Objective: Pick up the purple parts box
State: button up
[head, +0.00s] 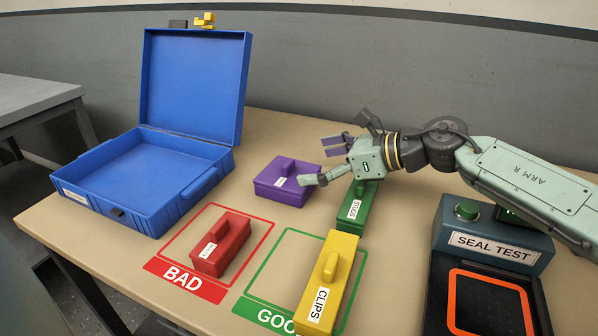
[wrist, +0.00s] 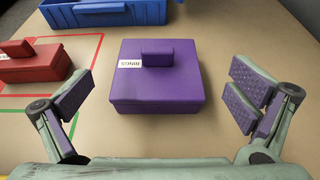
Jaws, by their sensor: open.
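The purple parts box (head: 284,183) sits on the table between the blue case and my gripper, with a raised block handle on its lid. In the wrist view the purple box (wrist: 155,90) lies ahead of the fingers, and its white label reads RINGS. My gripper (head: 322,163) is just right of the box in the head view. In the wrist view my gripper (wrist: 160,105) has its fingers spread wide, one on each side of the box's near part, with gaps to both sides. It is empty.
A red box (head: 222,243) lies in the BAD outline. A green box (head: 354,208) stands below my gripper, with a yellow CLIPS box (head: 328,280) nearer. An open blue case (head: 140,172) is left, and a SEAL TEST station (head: 492,248) right.

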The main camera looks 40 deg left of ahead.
aim_at(275, 169)
jog(key=x, duration=0.4)
jog(key=shift+s, duration=0.2)
jog(key=shift+p+x, duration=0.65)
jog(key=shift+x, duration=2.4)
jog(key=shift+c, duration=0.4)
jog(key=c, duration=1)
